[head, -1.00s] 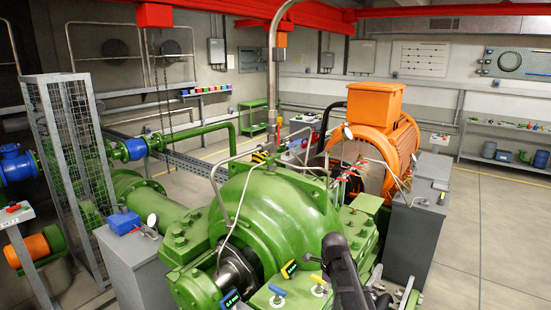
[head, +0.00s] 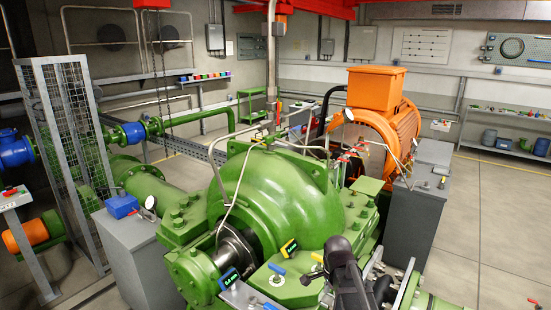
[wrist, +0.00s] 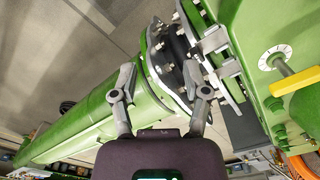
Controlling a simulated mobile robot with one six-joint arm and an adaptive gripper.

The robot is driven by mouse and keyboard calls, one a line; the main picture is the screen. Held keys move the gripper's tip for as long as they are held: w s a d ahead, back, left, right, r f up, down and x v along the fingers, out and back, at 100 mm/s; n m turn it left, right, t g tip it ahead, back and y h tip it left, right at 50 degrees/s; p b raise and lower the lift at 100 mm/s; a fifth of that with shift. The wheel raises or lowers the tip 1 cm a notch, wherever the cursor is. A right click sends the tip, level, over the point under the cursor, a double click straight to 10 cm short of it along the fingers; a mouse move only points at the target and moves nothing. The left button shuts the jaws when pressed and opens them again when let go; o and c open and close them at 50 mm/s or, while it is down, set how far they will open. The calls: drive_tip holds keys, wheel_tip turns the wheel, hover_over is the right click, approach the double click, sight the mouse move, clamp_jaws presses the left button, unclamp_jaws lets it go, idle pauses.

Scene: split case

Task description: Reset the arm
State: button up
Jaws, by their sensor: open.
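My arm is dark and shows at the bottom of the head view (head: 346,272), in front of the large green pump casing (head: 275,195). I cannot make out its fingers there. In the wrist view my gripper (wrist: 164,84) is open, its two grey fingers spread with nothing between them. Beyond the fingers are a long green pipe (wrist: 85,118) and a bolted dark flange (wrist: 172,62). I cannot tell how close the fingertips are to the flange.
A green housing with a white dial (wrist: 275,58) and a yellow lever (wrist: 295,81) is at the right in the wrist view. In the head view, an orange motor (head: 375,90) and a grey cabinet (head: 420,205) stand behind my arm. Open floor (head: 490,220) lies at the right.

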drive_tip(key=s+f+n+b, duration=0.7)
drive_tip(key=s+n, duration=0.2)
drive_tip(key=n, duration=0.5)
drive_tip(key=shift+s+f, duration=0.2)
drive_tip(key=shift+f, duration=0.05)
idle(1.9)
